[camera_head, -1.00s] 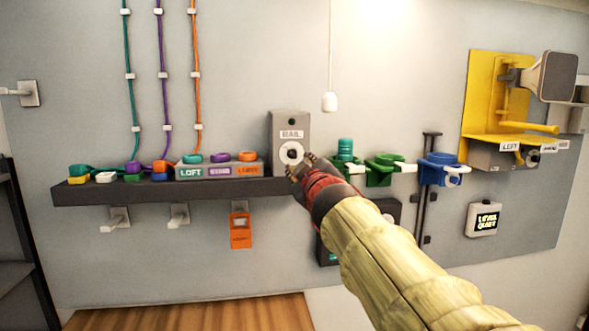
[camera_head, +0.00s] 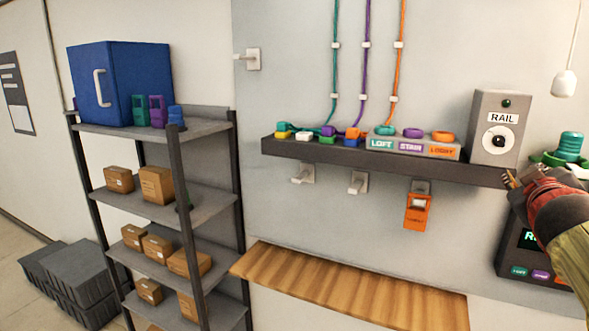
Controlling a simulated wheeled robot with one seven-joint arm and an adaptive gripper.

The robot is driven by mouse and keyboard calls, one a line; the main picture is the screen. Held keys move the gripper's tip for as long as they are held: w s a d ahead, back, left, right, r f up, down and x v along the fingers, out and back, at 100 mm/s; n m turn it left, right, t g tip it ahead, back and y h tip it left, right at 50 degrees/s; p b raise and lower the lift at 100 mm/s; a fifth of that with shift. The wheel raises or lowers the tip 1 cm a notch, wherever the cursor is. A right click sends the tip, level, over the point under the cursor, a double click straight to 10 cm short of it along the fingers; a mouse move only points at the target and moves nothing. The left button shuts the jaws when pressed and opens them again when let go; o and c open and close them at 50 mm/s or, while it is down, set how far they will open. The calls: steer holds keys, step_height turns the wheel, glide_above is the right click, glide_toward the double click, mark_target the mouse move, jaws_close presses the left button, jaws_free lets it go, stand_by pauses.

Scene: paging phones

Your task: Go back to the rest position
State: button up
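My gripper (camera_head: 514,181) is at the right edge of the head view, in front of the right end of the dark wall shelf and just below the grey RAIL box (camera_head: 494,128). Its fingers are small, dark and partly hidden by the red wrist, so I cannot tell whether they are open or shut. No held object shows. My arm comes in from the lower right corner.
The dark wall shelf (camera_head: 300,150) bears the LOFT, STAIR and LOBBY block (camera_head: 411,146) and coloured pieces. An orange handset (camera_head: 418,211) hangs below. A rack (camera_head: 205,128) with cartons and a blue case (camera_head: 120,84) stands left. A wooden surface (camera_head: 350,287) lies below. A dark panel (camera_head: 520,255) is beside my arm.

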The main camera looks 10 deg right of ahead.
steer(key=s+a+f+m+g+y, duration=0.1)
steer(key=s+a+f+g, duration=0.15)
steer(key=f, duration=0.45)
steer(key=s+a+f+m+g+y, duration=0.1)
steer(key=s+a+f+m, duration=0.15)
steer(key=f, duration=0.35)
steer(key=s+a+f+m+g+y, duration=0.1)
steer(key=s+f+g, duration=0.15)
steer(key=f, duration=0.45)
steer(key=s+a+f+n+y, duration=0.1)
steer(key=s+a+f+y, duration=0.1)
steer(key=a+f, duration=0.3)
steer(key=s+a+f+n+g+y+b, duration=0.1)
steer(key=s+a+f, duration=0.4)
steer(key=a, duration=0.7)
steer(key=s+a+f+n+g+y+b, duration=0.1)
steer(key=s+a+f+y, duration=0.2)
steer(key=a, duration=0.6)
steer(key=shift+s+f+y, duration=0.4)
steer(key=shift+f, duration=0.8)
